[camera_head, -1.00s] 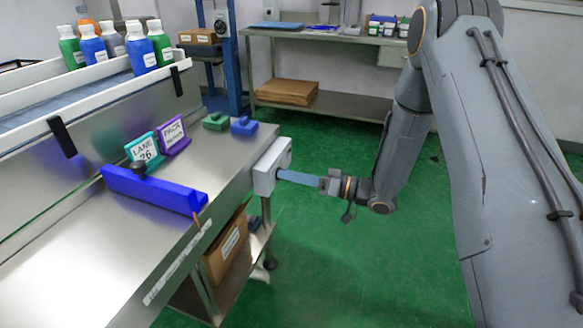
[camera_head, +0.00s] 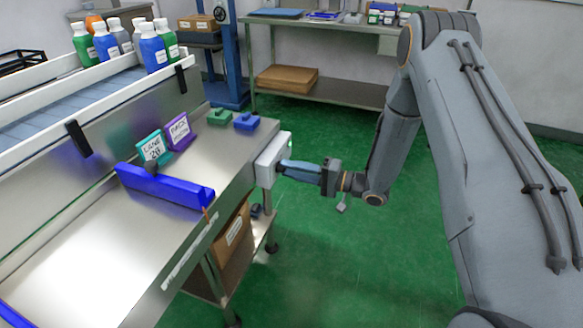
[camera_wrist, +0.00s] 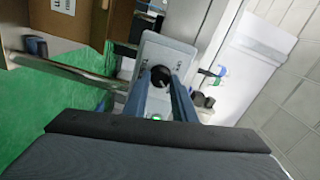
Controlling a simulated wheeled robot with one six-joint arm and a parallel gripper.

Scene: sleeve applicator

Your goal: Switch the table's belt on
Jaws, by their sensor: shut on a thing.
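The table's control box (camera_head: 270,160) is pale grey and fixed to the table's right end; it also shows in the wrist view (camera_wrist: 178,54). A round black knob (camera_wrist: 160,76) with a light mark sits on its face. My gripper (camera_head: 286,165) reaches the box from the right. In the wrist view its two blue fingers (camera_wrist: 160,84) are shut on the knob, one on each side. The knob is hidden in the head view. The blue-grey belt (camera_head: 62,112) runs between white rails at the upper left.
Several bottles (camera_head: 104,45) stand by the belt. A blue bar (camera_head: 165,187), two label signs (camera_head: 178,130) and green and blue blocks (camera_head: 246,121) are on the steel table. A cardboard box (camera_head: 233,238) is below. The green floor at right is clear.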

